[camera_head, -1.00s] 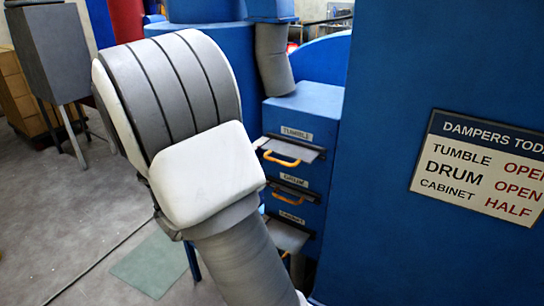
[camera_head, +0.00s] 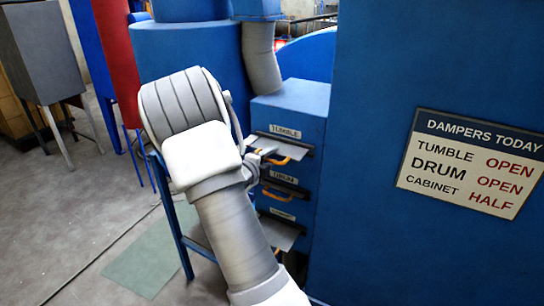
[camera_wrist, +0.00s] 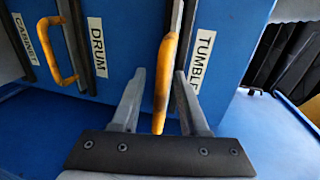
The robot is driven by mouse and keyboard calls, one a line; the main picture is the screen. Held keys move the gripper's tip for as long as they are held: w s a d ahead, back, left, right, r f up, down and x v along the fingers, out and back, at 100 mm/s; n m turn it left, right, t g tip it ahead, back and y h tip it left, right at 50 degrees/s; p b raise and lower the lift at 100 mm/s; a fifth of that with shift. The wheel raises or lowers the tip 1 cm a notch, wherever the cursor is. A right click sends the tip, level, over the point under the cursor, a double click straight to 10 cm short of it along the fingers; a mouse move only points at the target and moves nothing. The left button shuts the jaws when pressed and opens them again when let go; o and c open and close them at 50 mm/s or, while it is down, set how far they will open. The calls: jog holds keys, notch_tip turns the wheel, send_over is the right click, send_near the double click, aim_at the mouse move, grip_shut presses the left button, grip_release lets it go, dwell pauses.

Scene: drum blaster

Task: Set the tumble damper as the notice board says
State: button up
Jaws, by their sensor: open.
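The notice board (camera_head: 470,162) on the blue wall reads TUMBLE OPEN, DRUM OPEN, CABINET HALF. The blue damper box (camera_head: 292,102) has three stacked slides labelled TUMBLE, DRUM and CABINET. The tumble damper's yellow handle (camera_head: 293,152) is on the top slide, whose grey plate sticks out. In the wrist view that handle (camera_wrist: 164,62) lies between the two fingers of my gripper (camera_wrist: 159,76). The gripper is open, its fingers on either side of the handle with gaps showing. In the head view my gripper is partly hidden by my arm.
Below are the drum handle (camera_head: 278,194) and the cabinet plate (camera_head: 280,232), which sticks out; the drum slide looks further in. A blue stand leg (camera_head: 176,225) is left of my arm. A grey pipe (camera_head: 261,58) rises behind the box.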

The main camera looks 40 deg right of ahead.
jog(key=shift+d, duration=0.1)
grip_shut()
jog(key=shift+f, duration=0.15)
